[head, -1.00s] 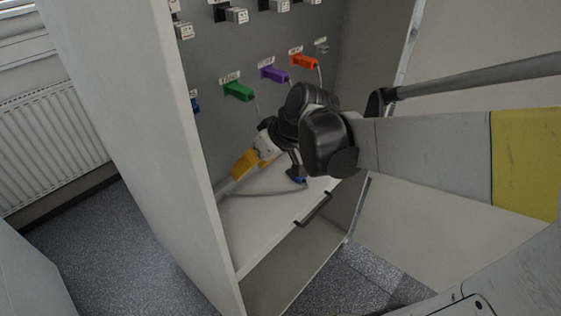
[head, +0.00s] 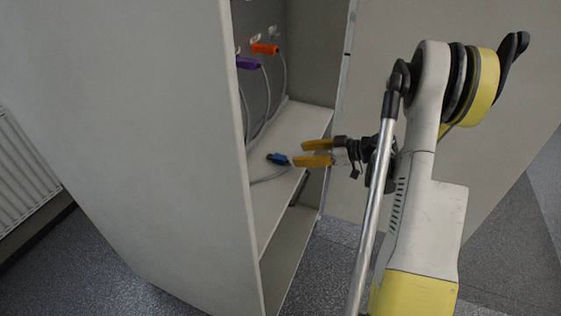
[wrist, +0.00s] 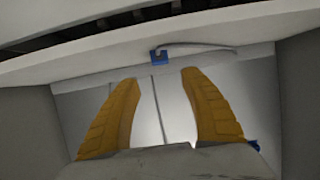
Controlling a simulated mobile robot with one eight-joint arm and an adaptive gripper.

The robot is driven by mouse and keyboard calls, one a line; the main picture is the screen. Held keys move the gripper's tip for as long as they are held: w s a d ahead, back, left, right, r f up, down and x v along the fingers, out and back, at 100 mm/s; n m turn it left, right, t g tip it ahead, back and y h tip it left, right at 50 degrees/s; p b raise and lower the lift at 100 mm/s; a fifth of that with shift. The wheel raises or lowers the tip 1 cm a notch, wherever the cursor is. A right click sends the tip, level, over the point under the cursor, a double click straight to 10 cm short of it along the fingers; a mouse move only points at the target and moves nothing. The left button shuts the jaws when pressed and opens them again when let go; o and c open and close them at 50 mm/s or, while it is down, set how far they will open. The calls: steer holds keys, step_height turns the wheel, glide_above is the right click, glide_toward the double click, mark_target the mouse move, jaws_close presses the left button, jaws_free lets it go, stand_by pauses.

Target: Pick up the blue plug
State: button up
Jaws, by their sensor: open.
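The blue plug (head: 278,158) lies on the white shelf inside the cabinet, with a grey cable trailing from it. In the wrist view the blue plug (wrist: 158,57) sits near the shelf's edge, ahead of the gap between the fingertips. My gripper (head: 299,153) has yellow fingers, is open, and points left toward the plug from the shelf's open side. In the wrist view my gripper (wrist: 158,77) has nothing between its fingers. In the head view the near finger's tip is close to the plug; I cannot tell whether they touch.
The white shelf (head: 290,130) stands between the cabinet's near side panel (head: 150,150) and its back. A purple plug (head: 248,63) and an orange plug (head: 265,48) with hanging cables are on the back panel.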

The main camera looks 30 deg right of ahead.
mark_target(284, 158)
steer(key=x, duration=0.3)
steer(key=shift+s+f+b, duration=0.1)
steer(key=shift+b, duration=0.2)
steer(key=shift+w+a+f+b, duration=0.3)
steer(key=shift+w+f+b, duration=0.05)
steer(key=shift+w+f, duration=0.1)
steer(key=b+x, duration=0.1)
steer(key=x, duration=0.3)
steer(key=shift+s+f+b, duration=0.1)
steer(key=shift+f+b, duration=0.15)
steer(key=shift+b, duration=0.15)
jaws_close()
